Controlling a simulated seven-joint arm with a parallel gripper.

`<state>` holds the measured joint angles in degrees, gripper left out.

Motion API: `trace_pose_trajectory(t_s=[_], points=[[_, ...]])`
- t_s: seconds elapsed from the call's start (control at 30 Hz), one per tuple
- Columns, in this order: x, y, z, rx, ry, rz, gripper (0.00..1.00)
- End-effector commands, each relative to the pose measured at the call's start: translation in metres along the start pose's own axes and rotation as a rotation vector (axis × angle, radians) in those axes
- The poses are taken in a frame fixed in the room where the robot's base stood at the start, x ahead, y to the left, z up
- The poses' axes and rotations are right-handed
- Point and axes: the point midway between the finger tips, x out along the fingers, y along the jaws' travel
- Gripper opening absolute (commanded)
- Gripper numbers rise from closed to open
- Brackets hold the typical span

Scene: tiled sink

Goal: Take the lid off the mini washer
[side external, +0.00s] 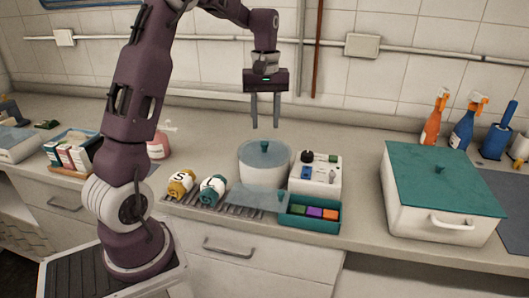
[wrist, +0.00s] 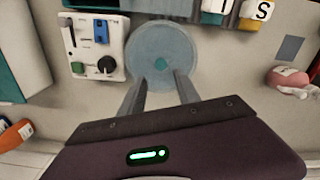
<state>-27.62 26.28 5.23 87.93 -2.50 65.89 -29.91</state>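The mini washer (side external: 262,177) is a white round tub beside a white control box (side external: 322,177) on the counter. Its lid (side external: 252,156) is a translucent bluish disc with a small teal knob (side external: 264,146), and it lies on top of the tub. In the wrist view the lid (wrist: 175,48) is at the upper middle, with the knob (wrist: 160,63) near its centre. My gripper (side external: 265,126) is open and empty, with its fingers pointing down above the lid and apart from it. The wrist view shows both fingertips (wrist: 159,78) spread, near the lid's lower edge in that picture.
A teal tray of coloured blocks (side external: 281,220) sits in front of the control box. Yellow (side external: 181,183) and teal (side external: 213,190) jars lie on a rack to the left. A large teal-lidded box (side external: 392,205) and spray bottles (side external: 434,118) stand to the right. A pipe runs along the wall.

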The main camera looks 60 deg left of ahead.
Motion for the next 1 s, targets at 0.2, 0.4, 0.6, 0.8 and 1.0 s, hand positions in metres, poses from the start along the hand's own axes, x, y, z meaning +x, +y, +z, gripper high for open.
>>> trace_pose_trajectory(t_s=[0.2,0.4,0.6,0.8,1.0], points=[[0.033,-0.003,0.006,0.001,-0.006,-0.003,0.39],[0.065,-0.004,0.008,0.002,-0.003,-0.001,0.39],[0.068,-0.003,0.008,0.003,0.000,0.001,0.39],[0.067,-0.003,0.008,0.004,0.000,0.001,0.07],[0.067,-0.003,0.008,0.004,0.000,0.001,0.00]])
